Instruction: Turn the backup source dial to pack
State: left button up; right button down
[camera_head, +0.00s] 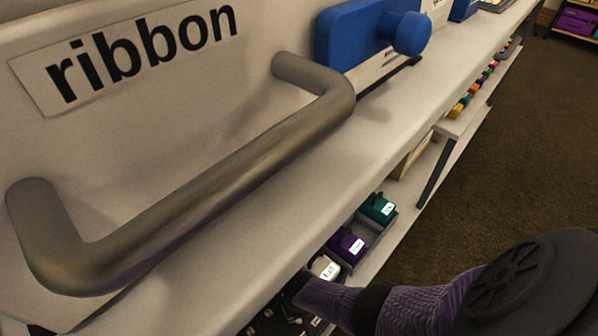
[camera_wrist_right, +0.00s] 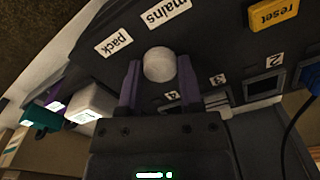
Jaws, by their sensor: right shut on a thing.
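The dial (camera_wrist_right: 158,64) shows in the right wrist view as a pale round knob on a dark panel (camera_wrist_right: 215,45). The "pack" label (camera_wrist_right: 115,43) is up and left of it, and the "mains" label (camera_wrist_right: 167,13) is above it. My right gripper (camera_wrist_right: 158,78) is shut on the dial, with one purple finger on each side. No pointer mark on the dial is visible, so its setting cannot be told. In the head view, my right arm reaches in from the lower right to the low shelf, and the dial is hidden. My left gripper is not in view.
A large metal handle (camera_head: 190,195) beside a "ribbon" label (camera_head: 140,52) and a blue knob (camera_head: 410,33) fill the head view's upper left. A bin (camera_head: 372,250) holds small coloured blocks.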

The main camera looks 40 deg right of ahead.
jog(key=n, duration=0.3)
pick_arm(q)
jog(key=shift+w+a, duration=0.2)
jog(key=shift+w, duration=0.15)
pick_arm(e)
jog(key=shift+n, duration=0.7)
jog(key=shift+s, duration=0.1)
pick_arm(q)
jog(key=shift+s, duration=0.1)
pick_arm(e)
jog(key=shift+c, duration=1.3)
grip_release()
jog(key=shift+r, duration=0.2)
jog(key=r+p, duration=0.3)
jog(key=r, duration=0.1)
jog(key=shift+w+p, duration=0.25)
jog(key=shift+p, duration=0.05)
pick_arm(q)
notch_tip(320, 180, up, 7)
jog(key=p, duration=0.4)
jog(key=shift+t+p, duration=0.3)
jog(key=shift+p, duration=0.05)
pick_arm(e)
jog(key=r, duration=0.5)
jog(key=shift+s+r, duration=0.2)
